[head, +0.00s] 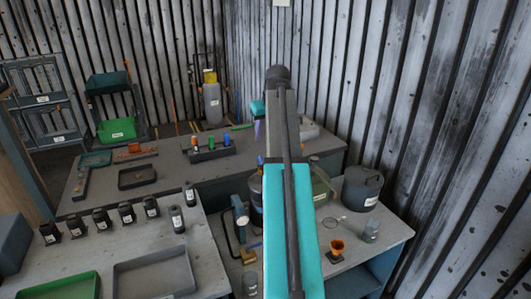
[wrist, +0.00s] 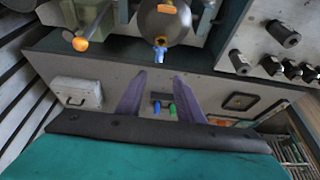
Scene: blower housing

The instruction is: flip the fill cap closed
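In the wrist view my gripper (wrist: 160,78) shows two purple fingers, spread apart with nothing between them. In the head view a purple finger of my gripper (head: 257,130) shows beside my arm, above the benches. A dark round housing (wrist: 165,28) is at the top of the wrist view, beyond the fingertips and apart from them. It carries a small orange part (wrist: 167,9) and a blue piece (wrist: 160,50) at its edge. I cannot tell which of these is the fill cap or how it stands. In the head view my arm hides most of the housing (head: 256,190).
An orange funnel-like part (head: 337,247) and a grey lidded pot (head: 363,187) are on the right bench. Several black bottles (head: 125,212) and a grey tray (head: 153,273) are on the left bench. A rack with coloured pegs (head: 209,150) stands on the far bench.

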